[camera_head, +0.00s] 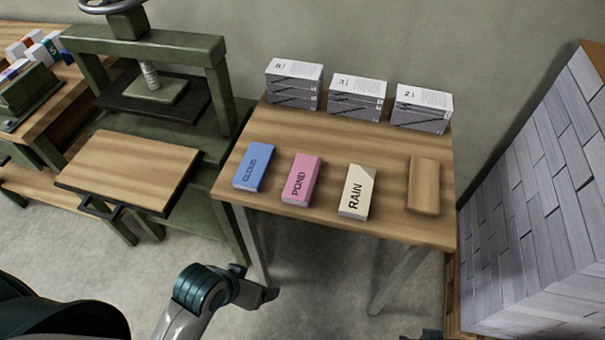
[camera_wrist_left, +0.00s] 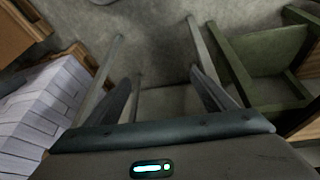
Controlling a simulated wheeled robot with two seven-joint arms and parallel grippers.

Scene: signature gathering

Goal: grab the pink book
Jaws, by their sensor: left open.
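The pink book (camera_head: 302,180), marked POND, lies flat near the front edge of the wooden table (camera_head: 330,138). It is between a blue book (camera_head: 253,167) on its left and a cream book (camera_head: 356,192), marked RAIN, on its right. My left gripper (camera_head: 256,284) is below and in front of the table, well apart from the pink book. In the left wrist view the left gripper (camera_wrist_left: 165,92) is open and empty, with floor and table legs beyond. No book shows in that view. My right gripper does not show clearly.
A tan wooden block (camera_head: 423,186) lies right of the cream book. Three grey-white stacks stand along the table's back, one of them in the middle (camera_head: 356,96). A green screw press (camera_head: 150,85) stands left; a pale brick-like stack (camera_head: 540,200) stands right. The table's middle is clear.

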